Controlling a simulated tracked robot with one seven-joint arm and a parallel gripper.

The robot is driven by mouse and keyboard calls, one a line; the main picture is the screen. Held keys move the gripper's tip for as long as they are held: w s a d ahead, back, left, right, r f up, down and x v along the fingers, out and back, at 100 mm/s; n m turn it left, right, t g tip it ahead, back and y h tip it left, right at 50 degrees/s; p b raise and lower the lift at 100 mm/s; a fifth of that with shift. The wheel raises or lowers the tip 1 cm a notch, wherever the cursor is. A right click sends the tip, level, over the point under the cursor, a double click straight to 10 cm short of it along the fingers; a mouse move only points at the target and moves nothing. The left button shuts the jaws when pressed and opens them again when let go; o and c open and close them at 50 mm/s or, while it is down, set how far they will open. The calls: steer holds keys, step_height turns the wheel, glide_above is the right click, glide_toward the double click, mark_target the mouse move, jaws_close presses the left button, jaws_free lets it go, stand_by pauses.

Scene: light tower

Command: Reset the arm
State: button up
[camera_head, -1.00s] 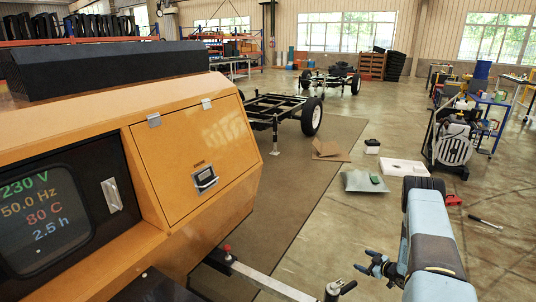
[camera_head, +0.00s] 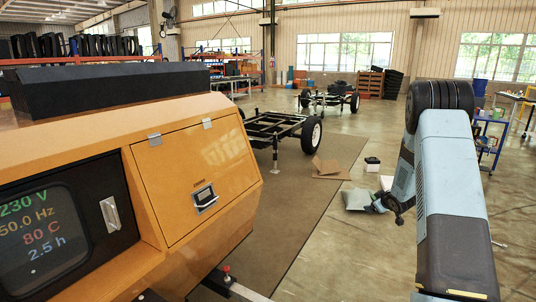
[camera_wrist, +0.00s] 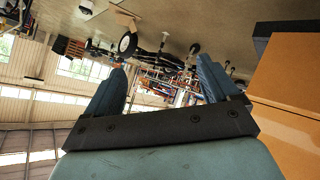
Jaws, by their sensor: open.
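My gripper (camera_head: 391,203) is at the end of my blue-grey arm, right of centre in the head view, in open air above the floor. In the wrist view its two fingers (camera_wrist: 162,90) stand wide apart with nothing between them. The wrist view is turned nearly upside down. My gripper is well clear of the orange light tower (camera_head: 205,160), which stands at the left with its door closed. Its dark screen (camera_head: 40,220) reads 230 V, 50.0 Hz, 80 C and 2.5 h.
A blue trolley (camera_head: 489,130) is at the right.

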steer(key=s+a+r+m+g+h, duration=0.1)
steer(key=s+a+r+m, duration=0.15)
steer(key=s+r, duration=0.5)
steer(key=s+a+r+m+h, duration=0.1)
steer(key=s+a+r, duration=0.35)
steer(key=r, duration=0.65)
steer(key=s+a+r+m+g+h, duration=0.1)
steer(key=s+a+r, duration=0.2)
steer(key=s+r, duration=0.5)
steer(key=s+a+r+g+y, duration=0.1)
steer(key=s+a, duration=0.3)
steer(key=s, duration=0.7)
steer(key=s+a+r+m+g+y, duration=0.1)
steer(key=s+a, duration=0.3)
steer(key=s, duration=0.7)
steer(key=s+a+r+m+g, duration=0.1)
steer(key=s+a+r, duration=0.2)
steer(key=s, duration=0.8)
steer(key=shift+a+r+g+y, duration=0.3)
steer(key=shift+a+y, duration=0.1)
steer(key=shift+a, duration=0.6)
steer(key=shift+c, duration=0.4)
